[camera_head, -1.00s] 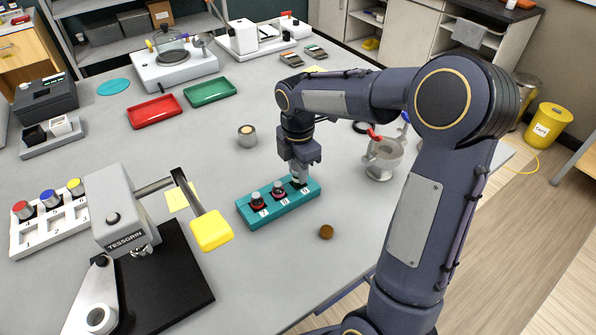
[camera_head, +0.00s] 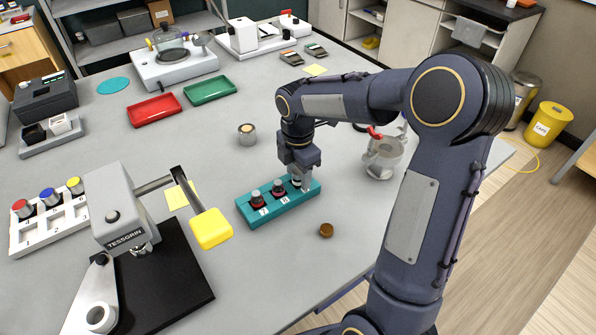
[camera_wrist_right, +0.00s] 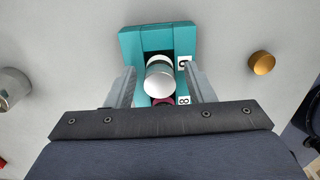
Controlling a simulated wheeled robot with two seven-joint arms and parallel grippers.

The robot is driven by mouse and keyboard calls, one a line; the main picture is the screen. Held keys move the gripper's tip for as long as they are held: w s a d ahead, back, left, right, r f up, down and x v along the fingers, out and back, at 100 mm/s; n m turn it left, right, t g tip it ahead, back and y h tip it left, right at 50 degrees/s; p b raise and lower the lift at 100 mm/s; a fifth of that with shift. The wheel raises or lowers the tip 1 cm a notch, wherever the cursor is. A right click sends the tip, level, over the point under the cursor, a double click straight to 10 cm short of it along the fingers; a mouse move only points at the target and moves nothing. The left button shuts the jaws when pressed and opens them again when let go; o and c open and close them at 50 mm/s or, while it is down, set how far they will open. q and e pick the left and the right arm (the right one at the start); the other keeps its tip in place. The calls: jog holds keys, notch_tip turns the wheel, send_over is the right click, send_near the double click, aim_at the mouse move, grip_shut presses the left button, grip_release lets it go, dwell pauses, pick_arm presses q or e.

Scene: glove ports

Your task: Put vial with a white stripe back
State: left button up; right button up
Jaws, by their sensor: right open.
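The teal rack (camera_head: 250,218) stands on the grey table with numbered slots. Vials with grey caps and dark red bands stand upright in slots 7 (camera_head: 257,200) and 8 (camera_head: 278,188). My right gripper (camera_head: 298,183) is over the slot 9 end, pointing down. In the right wrist view, a silver-capped vial (camera_wrist_right: 160,82) stands at slot 9 between the two fingers of this gripper (camera_wrist_right: 164,84), which are open with a gap on each side. A pale band shows just beyond its cap, but most of its body is hidden. My left gripper is not in view.
A brown knob-like cap (camera_head: 326,230) lies right of the rack. A metal cup (camera_head: 247,134) stands behind it, and a grey vessel (camera_head: 383,160) to the right. The yellow-ended lever (camera_head: 211,228) of the press reaches close to the rack's left.

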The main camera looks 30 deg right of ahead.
notch_tip(320, 180, up, 7)
jog(key=shift+r, duration=0.1)
jog(key=shift+s+r, duration=0.1)
jog(key=shift+r, duration=0.2)
jog(key=s+a+m+t+y, duration=0.2)
jog(key=s+a+m, duration=0.1)
jog(key=s+m, duration=0.7)
jog(key=s+a+f+m+t+y, duration=0.1)
jog(key=s+a+m+t, duration=0.2)
jog(key=s+m, duration=0.7)
jog(key=shift+s+a+m+t+y, duration=0.35)
jog(key=shift+s+a, duration=0.25)
jog(key=shift+s, duration=0.35)
jog(key=shift+f, duration=0.1)
